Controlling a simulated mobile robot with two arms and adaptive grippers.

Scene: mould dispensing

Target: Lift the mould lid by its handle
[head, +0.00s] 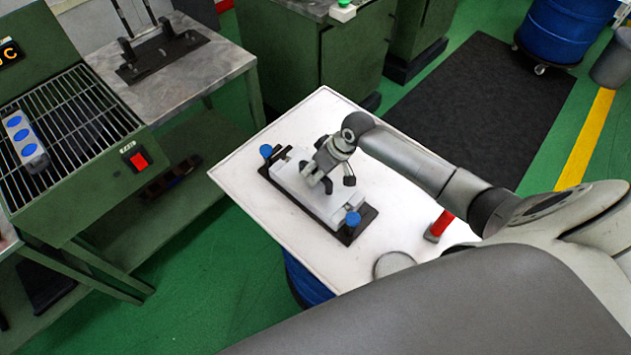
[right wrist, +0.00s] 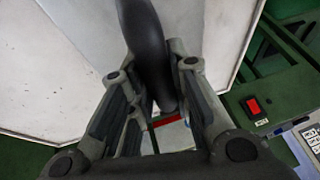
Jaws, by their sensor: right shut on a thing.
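The mould is on the white table, with a black base plate (head: 349,236) and blue knobs (head: 353,219) at opposite ends. Its pale grey lid (head: 336,204) lies along the base; I cannot tell whether there is a gap below it. My right gripper (head: 338,183) is over the middle of the lid and hides most of the handle in the head view. In the right wrist view, a dark curved handle (right wrist: 146,45) runs between the fingers of the gripper (right wrist: 155,108), which is shut on it. My left gripper is not in view.
The white table (head: 395,255) also holds a red cylinder (head: 441,223) and a round grey disc (head: 394,264) near my arm. A green machine with a wire rack (head: 75,120) and a grey bench (head: 215,62) stand to the left. Green floor separates them from the table.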

